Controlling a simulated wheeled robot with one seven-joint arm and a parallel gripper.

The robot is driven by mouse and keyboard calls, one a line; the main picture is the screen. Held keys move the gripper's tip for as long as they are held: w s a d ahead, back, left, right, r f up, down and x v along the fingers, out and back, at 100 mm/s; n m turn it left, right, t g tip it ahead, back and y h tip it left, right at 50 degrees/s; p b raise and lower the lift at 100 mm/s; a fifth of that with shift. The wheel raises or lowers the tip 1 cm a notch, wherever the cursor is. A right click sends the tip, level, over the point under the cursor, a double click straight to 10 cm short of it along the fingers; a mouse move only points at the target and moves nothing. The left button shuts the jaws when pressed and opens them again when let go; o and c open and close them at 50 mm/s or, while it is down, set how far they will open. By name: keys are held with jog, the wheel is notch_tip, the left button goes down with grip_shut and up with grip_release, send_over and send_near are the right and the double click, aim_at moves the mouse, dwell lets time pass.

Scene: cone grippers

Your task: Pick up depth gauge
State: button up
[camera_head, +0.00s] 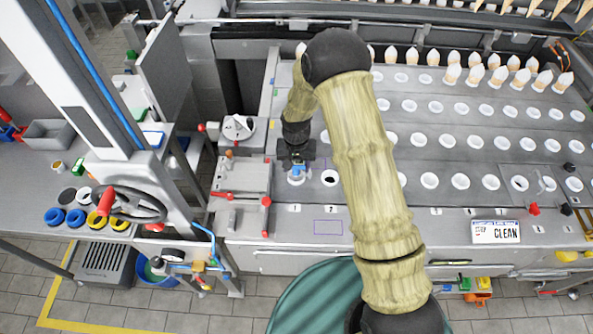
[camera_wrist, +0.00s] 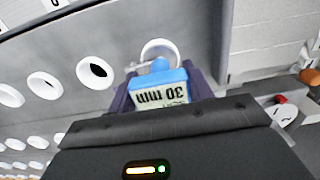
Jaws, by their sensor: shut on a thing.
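The depth gauge is a small blue block with a pale label reading "30 mm" (camera_wrist: 160,92). In the head view the depth gauge (camera_head: 298,170) shows as a small blue spot below my wrist. My gripper (camera_wrist: 163,88) is shut on the gauge, with a dark finger on each side of it. In the head view my gripper (camera_head: 297,163) is over the left end of the metal table. The gauge is at a white-rimmed hole (camera_wrist: 160,50); whether its tip is in the hole or above it I cannot tell.
The grey metal table (camera_head: 395,222) has rows of white-rimmed holes. Several cones (camera_head: 520,80) stand at the back right. A "CLEAN" sign (camera_head: 496,232) is at the front. A steering-wheel-like handle (camera_head: 135,203) and a white column stand at left. A dark hole (camera_head: 330,178) is right of my gripper.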

jog(key=shift+w+r, duration=0.1)
jog(key=shift+r, duration=0.05)
notch_tip(320, 180, up, 10)
jog(key=b, duration=0.3)
jog(key=shift+f, duration=0.2)
dwell(0.7)
